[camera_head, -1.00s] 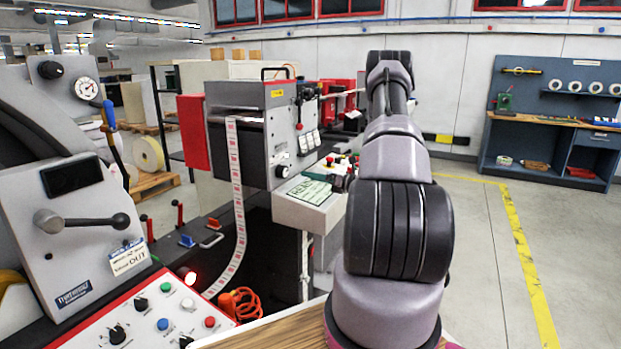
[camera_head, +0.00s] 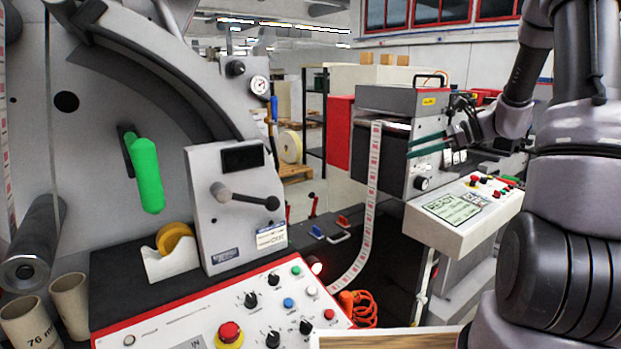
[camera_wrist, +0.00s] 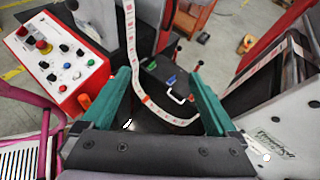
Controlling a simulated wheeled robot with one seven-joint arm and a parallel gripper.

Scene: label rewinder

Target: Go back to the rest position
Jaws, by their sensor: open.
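My gripper (camera_wrist: 160,77) shows in the wrist view with its two green fingers wide apart and nothing between them. The white label web with red marks (camera_wrist: 134,65) passes below and beyond the gap, apart from the fingers as far as I can tell. In the head view my gripper (camera_head: 428,148) is small and partly hidden by my own wrist. It points left in front of the grey print unit (camera_head: 398,98). My arm folds along the right side of the head view. Whether the fingers touch the unit cannot be told.
The red-edged control panel (camera_head: 180,325) with several buttons is in front. A lever box (camera_head: 235,215) and green handle (camera_head: 147,175) are at left. A small operator panel (camera_head: 470,215) stands below my wrist. An orange coiled hose (camera_head: 362,312) lies near the web.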

